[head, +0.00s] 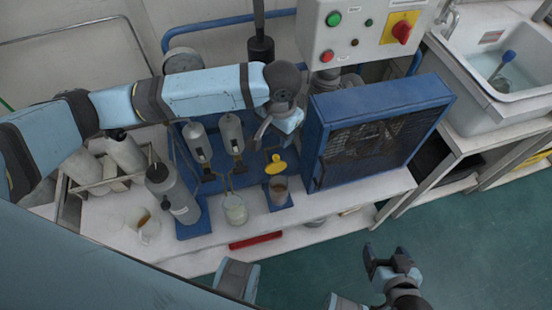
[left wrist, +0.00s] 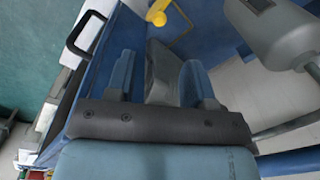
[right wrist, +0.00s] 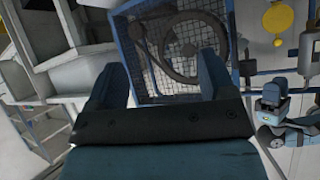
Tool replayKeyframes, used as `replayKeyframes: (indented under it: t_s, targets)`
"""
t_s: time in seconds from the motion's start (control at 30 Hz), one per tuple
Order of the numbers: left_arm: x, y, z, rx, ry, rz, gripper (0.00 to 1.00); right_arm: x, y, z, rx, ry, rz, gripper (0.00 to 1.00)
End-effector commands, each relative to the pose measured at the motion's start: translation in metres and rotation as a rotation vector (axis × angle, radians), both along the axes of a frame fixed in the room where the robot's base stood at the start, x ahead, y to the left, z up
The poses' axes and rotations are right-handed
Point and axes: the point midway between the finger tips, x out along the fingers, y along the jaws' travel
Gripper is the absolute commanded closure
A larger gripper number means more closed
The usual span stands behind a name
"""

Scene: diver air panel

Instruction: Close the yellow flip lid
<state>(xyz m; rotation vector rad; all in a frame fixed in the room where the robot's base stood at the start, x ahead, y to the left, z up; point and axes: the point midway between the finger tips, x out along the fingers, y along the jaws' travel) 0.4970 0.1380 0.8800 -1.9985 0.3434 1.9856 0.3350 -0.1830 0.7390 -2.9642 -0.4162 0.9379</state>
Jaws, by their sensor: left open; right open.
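The yellow flip lid (head: 276,166) stands raised at the back of a small jar with brownish contents (head: 278,190), on a blue base in front of the fan box. It also shows at the top of the left wrist view (left wrist: 170,16), and a yellow disc that looks like it is at the upper right of the right wrist view (right wrist: 278,18). My left gripper (head: 274,134) is open and empty, above and behind the lid, apart from it. My right gripper (head: 386,254) is open and empty over the floor, right of and in front of the bench.
A blue fan box (head: 320,150) with a mesh front stands just right of the jar. A glass beaker (head: 235,209) and a grey bottle (head: 172,196) stand to its left. A red bar (head: 255,240) lies near the bench's front edge. Grey cylinders hang behind.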

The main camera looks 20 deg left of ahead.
Motion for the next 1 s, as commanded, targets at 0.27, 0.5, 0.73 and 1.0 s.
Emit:
replayKeyframes:
  t_s: [0.27, 0.5, 0.73, 1.0]
  targets:
    - [0.0, 0.003, -0.061, 0.001, 0.002, 0.0, 0.52, 0.001, -0.003, -0.009, -0.014, -0.008, 0.007, 0.24]
    - [0.001, 0.004, -0.103, -0.001, -0.001, -0.001, 0.52, 0.003, -0.003, -0.007, -0.019, -0.024, 0.013, 0.24]
    - [0.002, 0.004, -0.12, -0.003, -0.002, -0.002, 0.52, 0.003, -0.001, -0.006, -0.015, -0.03, 0.015, 0.24]
    - [0.002, 0.004, -0.121, -0.003, -0.002, -0.002, 0.52, 0.003, -0.001, -0.007, -0.015, -0.026, 0.014, 0.24]
